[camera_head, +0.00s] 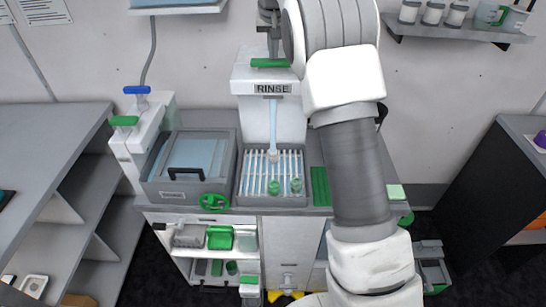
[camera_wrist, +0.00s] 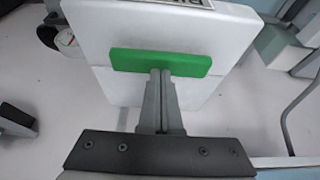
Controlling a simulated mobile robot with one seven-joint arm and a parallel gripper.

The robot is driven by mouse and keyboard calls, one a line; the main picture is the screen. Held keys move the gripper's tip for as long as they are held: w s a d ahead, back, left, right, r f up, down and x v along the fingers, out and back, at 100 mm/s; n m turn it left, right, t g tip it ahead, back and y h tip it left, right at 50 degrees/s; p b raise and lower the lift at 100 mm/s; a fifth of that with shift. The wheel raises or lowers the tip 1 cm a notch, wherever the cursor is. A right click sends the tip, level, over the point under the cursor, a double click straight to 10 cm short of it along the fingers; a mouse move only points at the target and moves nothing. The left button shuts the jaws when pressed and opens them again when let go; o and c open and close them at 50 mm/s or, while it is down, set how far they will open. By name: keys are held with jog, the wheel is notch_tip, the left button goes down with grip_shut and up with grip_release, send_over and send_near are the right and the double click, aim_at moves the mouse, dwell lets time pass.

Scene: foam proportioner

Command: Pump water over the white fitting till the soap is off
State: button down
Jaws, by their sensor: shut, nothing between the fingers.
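The white rinse unit (camera_head: 268,80), marked RINSE, stands at the back of the counter with a green pump handle (camera_head: 270,63) on top. In the wrist view the green handle (camera_wrist: 185,64) lies across the unit's top. My gripper (camera_wrist: 160,74) is shut and empty, its fingertips at the middle of the handle; I cannot tell whether they touch it. In the head view my gripper (camera_head: 272,48) points down just above the handle. A pale bluish stream (camera_head: 273,125) runs from the unit down to the slatted rack (camera_head: 254,182).
Two small green pieces (camera_head: 274,187) stand on the rack's front part. Left of the rack is a lidded grey basin (camera_head: 190,160), and a dispenser with blue (camera_head: 137,90) and green (camera_head: 124,121) handles. My arm covers the counter's right side.

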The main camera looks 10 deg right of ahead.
jog(key=shift+f, duration=0.5)
jog(key=shift+r, duration=0.2)
jog(key=shift+r+p, duration=2.4)
jog(key=shift+r, duration=0.05)
notch_tip(320, 180, up, 2)
jog(key=shift+r+p, duration=0.25)
jog(key=shift+p, duration=1)
jog(key=shift+r, duration=1.8)
